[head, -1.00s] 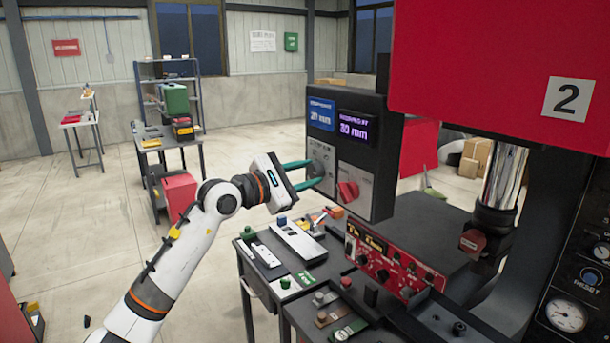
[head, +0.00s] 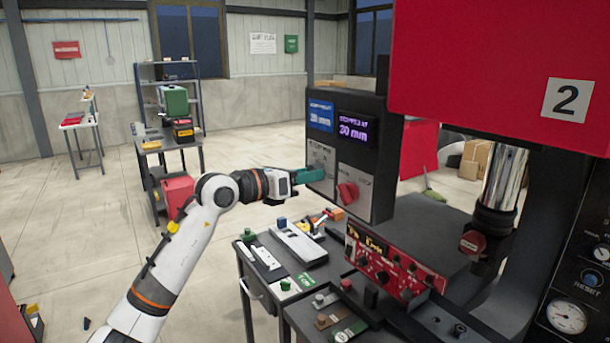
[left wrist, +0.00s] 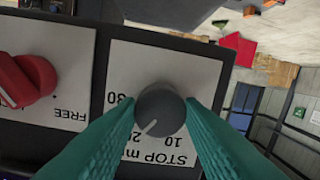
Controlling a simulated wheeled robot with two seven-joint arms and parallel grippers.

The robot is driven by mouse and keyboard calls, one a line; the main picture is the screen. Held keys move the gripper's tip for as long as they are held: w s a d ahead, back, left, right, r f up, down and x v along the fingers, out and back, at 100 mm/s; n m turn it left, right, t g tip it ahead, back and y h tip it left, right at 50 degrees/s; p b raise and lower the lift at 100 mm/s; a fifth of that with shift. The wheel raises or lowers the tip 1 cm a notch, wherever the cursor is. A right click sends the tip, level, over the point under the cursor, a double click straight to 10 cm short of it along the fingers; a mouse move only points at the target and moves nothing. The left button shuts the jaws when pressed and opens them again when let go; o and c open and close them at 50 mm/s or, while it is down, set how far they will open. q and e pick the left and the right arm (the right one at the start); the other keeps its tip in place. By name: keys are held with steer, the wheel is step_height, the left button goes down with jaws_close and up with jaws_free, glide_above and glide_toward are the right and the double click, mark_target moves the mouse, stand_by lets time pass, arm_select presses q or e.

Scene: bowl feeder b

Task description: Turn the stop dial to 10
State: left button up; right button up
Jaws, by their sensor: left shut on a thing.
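The stop dial (left wrist: 160,110) is a round dark grey knob on a light plate marked 30, 20-something, 10 and "STOP mm", upside down in the left wrist view. Its white pointer line points down-left, roughly toward the 20 mark. My left gripper (left wrist: 160,108) is shut on the dial, one teal finger on each side. In the head view, the left gripper (head: 313,175) meets the dark control box (head: 378,110), and its fingers hide the dial. A purple display (head: 354,130) on the box appears to read 20 mm. My right gripper is out of view.
A red selector knob (head: 347,193) sits beside the dial plate; it also shows in the left wrist view (left wrist: 28,80). Below stand a bench (head: 258,277) with blocks and a red control panel (head: 392,262). The big red press housing (head: 480,60) is at right.

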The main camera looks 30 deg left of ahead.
arm_select(q)
steer(key=shift+n+g+h+p, duration=0.15)
steer(key=shift+n+h+p, duration=0.2)
steer(key=shift+n+p, duration=1.85)
steer(key=shift+n+g+h+p, duration=0.15)
steer(key=shift+n+h+p, duration=0.35)
steer(key=shift+n, duration=3.1)
steer(key=o, duration=1)
steer(key=shift+a, duration=0.1)
